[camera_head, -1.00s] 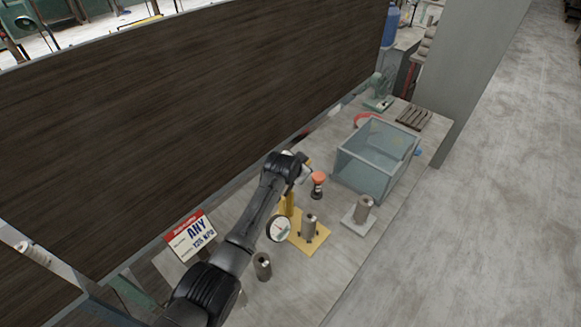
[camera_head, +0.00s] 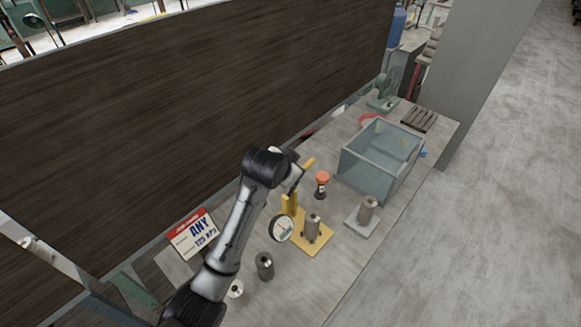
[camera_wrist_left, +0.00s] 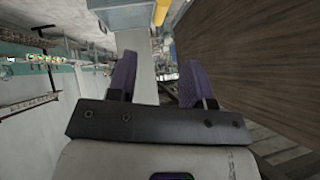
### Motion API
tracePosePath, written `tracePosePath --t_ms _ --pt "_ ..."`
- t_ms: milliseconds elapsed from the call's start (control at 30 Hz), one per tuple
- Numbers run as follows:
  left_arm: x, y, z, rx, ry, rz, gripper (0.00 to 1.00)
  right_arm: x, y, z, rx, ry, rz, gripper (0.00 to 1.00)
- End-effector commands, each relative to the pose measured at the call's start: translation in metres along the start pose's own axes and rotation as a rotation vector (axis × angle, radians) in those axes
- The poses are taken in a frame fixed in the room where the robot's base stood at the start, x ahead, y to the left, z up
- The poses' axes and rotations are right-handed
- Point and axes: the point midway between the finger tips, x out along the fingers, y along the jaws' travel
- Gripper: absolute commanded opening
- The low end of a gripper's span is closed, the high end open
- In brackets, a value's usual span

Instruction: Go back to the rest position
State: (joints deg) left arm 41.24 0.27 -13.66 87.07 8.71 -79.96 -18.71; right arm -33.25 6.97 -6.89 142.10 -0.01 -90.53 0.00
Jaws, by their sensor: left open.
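My left arm comes in from the bottom left of the head view, bent over the bench. Its gripper is mostly hidden there behind the wrist, close to a yellow lever (camera_head: 308,164); I cannot tell whether they touch. In the left wrist view, my left gripper (camera_wrist_left: 158,72) is open, its two purple-dark fingers spread with nothing between them. Below the wrist stands a yellow-based press (camera_head: 318,245) with a round dial gauge (camera_head: 281,228) and a grey metal cylinder (camera_head: 312,226). My right gripper is not in view.
A clear blue-grey bin (camera_head: 378,160) stands toward the bench's far end. An orange-topped jar (camera_head: 322,183), a cylinder on a grey plate (camera_head: 367,208), a loose cylinder (camera_head: 264,264) and a sign (camera_head: 194,234) share the bench. A dark panel (camera_head: 200,100) runs along its left side.

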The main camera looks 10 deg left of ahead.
Motion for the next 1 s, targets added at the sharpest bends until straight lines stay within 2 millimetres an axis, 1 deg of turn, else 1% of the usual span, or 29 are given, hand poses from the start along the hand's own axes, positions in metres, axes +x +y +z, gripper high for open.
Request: tracePosePath --t_ms 133,600,733,800,867,967,1000 --pt "-0.003 0.000 0.000 0.000 0.000 0.000 0.46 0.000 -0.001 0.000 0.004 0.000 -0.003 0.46" --pt "-0.003 0.000 0.000 -0.003 0.000 0.000 0.46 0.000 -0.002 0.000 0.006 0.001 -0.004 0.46" --pt "-0.003 0.001 0.001 -0.053 -0.009 0.003 0.46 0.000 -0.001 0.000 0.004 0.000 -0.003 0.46" --pt "-0.005 0.000 0.004 -0.113 -0.031 -0.002 0.46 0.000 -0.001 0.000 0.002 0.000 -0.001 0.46" --pt "-0.023 -0.003 -0.006 -0.152 -0.001 -0.027 0.46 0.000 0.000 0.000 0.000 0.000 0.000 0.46" --pt "-0.057 -0.009 -0.021 -0.196 0.068 -0.063 0.46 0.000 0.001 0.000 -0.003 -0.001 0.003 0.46" --pt "-0.071 -0.012 -0.026 -0.210 0.098 -0.079 0.46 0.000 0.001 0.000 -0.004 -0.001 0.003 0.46"
